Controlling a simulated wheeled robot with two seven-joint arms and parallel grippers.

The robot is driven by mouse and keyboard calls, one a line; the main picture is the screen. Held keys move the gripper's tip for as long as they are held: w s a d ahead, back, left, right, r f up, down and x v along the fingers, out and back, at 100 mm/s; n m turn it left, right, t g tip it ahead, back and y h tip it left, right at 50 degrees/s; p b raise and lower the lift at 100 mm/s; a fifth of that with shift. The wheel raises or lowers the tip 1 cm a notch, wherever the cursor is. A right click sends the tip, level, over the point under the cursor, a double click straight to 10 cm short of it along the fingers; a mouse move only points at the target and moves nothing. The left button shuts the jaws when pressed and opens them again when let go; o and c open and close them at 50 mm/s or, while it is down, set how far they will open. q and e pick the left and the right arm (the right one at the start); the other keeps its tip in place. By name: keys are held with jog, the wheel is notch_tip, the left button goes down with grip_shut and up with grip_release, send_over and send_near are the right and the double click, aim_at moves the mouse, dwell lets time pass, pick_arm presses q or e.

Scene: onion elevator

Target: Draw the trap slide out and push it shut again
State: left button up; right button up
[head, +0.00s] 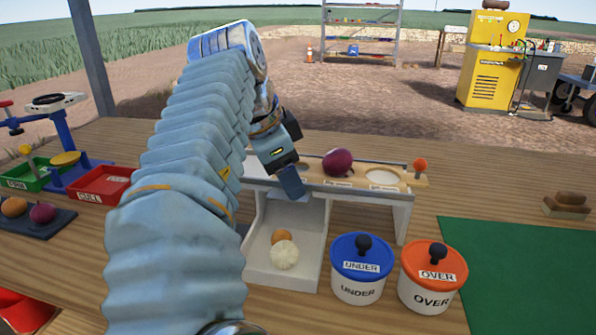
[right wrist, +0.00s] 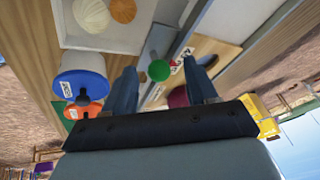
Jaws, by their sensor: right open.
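My right gripper (head: 290,182) is open at the left part of the white stand (head: 402,215). In the right wrist view a green ball knob (right wrist: 158,70) shows between its spread fingers; I cannot tell whether they touch it. The knob is hidden in the head view, and I cannot tell how far the trap slide is drawn. A wooden board (head: 408,180) with round openings lies on top of the stand, with an orange knob (head: 420,164) at its right end. A purple onion (head: 338,162) sits on the board. My left gripper is not in view.
A white chute (head: 310,240) below holds an orange onion (head: 282,237) and a white onion (head: 285,256). The UNDER bin (head: 358,290) and OVER bin (head: 432,297) stand in front of the stand. A red CULL tray (head: 100,186) is at left, a green mat (head: 520,270) at right.

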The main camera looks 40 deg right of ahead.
jog(key=shift+r, duration=2.9)
